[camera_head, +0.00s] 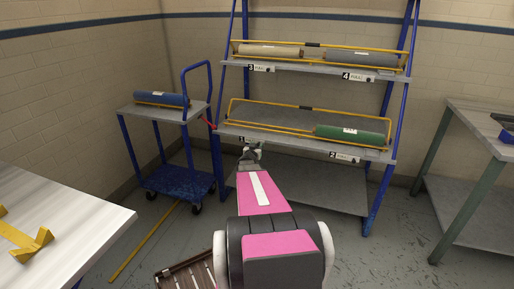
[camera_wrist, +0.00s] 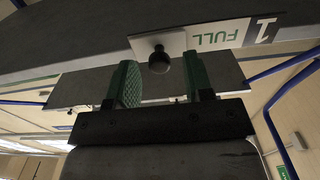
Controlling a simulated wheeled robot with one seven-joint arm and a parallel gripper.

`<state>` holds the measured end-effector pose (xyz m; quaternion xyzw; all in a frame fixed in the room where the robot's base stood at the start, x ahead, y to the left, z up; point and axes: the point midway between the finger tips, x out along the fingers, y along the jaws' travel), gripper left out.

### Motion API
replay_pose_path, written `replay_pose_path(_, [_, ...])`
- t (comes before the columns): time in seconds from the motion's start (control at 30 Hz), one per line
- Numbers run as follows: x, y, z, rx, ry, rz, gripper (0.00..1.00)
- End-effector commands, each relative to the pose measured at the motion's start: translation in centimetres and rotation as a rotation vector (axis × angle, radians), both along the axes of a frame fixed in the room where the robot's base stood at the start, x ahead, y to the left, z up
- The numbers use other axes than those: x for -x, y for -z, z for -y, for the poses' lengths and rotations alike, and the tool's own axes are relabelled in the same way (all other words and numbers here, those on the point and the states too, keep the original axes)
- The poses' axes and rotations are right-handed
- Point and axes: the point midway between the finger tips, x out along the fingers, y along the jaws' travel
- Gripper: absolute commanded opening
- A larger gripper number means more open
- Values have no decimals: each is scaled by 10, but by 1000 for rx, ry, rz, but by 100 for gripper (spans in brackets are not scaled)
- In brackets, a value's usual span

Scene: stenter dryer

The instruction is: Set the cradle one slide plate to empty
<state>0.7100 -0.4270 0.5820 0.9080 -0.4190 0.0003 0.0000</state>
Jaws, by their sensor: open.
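The cradle one slide plate (camera_wrist: 185,43) is a pale plate on the front edge of the lower rack shelf, with a round black knob (camera_wrist: 159,61). Beside the knob the word FULL (camera_wrist: 223,35) shows upside down in green, next to the numeral 1 (camera_wrist: 265,29). My gripper (camera_wrist: 162,70) is open, its two green fingers on either side of the knob with visible gaps. In the head view my gripper (camera_head: 250,151) is at the shelf edge and hides most of this plate. Cradle one (camera_head: 262,116) holds no roll.
A green roll (camera_head: 350,135) lies in cradle two. The upper shelf holds a beige roll (camera_head: 270,51) and a grey roll (camera_head: 361,59). A blue trolley (camera_head: 170,180) with a blue roll (camera_head: 161,99) stands left. A white table (camera_head: 75,225) is front left, a bench (camera_head: 470,125) right.

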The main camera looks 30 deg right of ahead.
Motion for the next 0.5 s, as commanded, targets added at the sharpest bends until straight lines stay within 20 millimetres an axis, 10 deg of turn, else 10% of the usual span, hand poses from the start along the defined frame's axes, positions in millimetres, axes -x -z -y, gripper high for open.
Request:
replay_pose_path(0.27, [-2,0,3,0,-1,0,47])
replay_pose_path(0.43, [-2,0,3,0,-1,0,1])
replay_pose_path(0.5, [-2,0,3,-1,0,-1,0])
